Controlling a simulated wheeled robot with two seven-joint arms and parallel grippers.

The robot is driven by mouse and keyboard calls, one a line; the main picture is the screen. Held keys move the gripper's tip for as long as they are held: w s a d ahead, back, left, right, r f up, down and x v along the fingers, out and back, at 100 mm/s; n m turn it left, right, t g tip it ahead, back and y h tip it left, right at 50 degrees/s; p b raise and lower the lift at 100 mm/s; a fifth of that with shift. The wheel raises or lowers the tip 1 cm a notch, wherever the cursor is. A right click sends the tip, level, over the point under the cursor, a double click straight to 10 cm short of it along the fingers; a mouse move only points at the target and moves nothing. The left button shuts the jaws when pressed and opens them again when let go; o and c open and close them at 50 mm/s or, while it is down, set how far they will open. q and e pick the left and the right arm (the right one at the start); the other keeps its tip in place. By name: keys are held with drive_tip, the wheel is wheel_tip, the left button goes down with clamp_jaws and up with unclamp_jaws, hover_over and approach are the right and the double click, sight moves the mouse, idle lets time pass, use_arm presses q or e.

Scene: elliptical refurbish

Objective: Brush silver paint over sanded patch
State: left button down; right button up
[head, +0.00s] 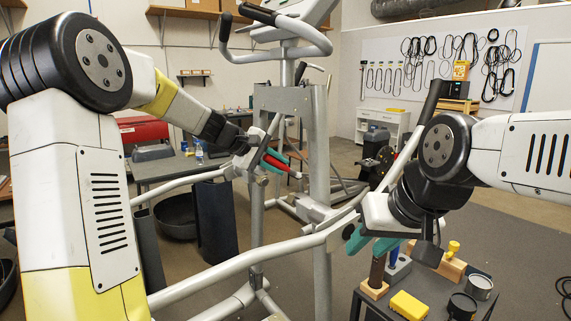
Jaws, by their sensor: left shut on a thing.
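The elliptical machine (320,150) stands in the middle, with grey tubes and a grey upright. My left gripper (274,160) has teal fingertips and is shut on a red, bar-like thing (287,166) beside the upright; I cannot tell whether it is part of the machine. My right gripper (371,242) has its teal fingertips apart, over a brown upright handle (377,269) in a wooden block. Nothing shows clasped in it. A metal tin (479,285) and a black tin (462,306) stand on the black cart (440,277). I cannot make out a sanded patch or silver paint.
The cart also holds a yellow sponge (409,306), a blue-topped bottle (394,258) and a wooden block with a yellow knob (453,248). The long pale tube (240,262) crosses in front. A workbench (170,165) stands behind at left. Floor at right is clear.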

use_arm(q)
drive_tip(key=shift+s+a, duration=0.15)
drive_tip(key=shift+a, duration=0.1)
drive_tip(key=shift+s+a, duration=0.9)
drive_tip(key=shift+a, duration=0.3)
drive_tip(key=shift+w+d, duration=0.1)
drive_tip(key=shift+d, duration=0.05)
drive_tip(key=shift+w+d, duration=0.7)
drive_tip(key=shift+d, duration=0.25)
drive_tip(key=shift+w+d, duration=0.65)
drive_tip(key=shift+d, duration=0.25)
drive_tip(key=shift+w+d, duration=0.7)
drive_tip(key=shift+d, duration=0.25)
drive_tip(key=shift+w+d, duration=0.55)
drive_tip(key=shift+d, duration=0.15)
drive_tip(key=shift+r, duration=0.1)
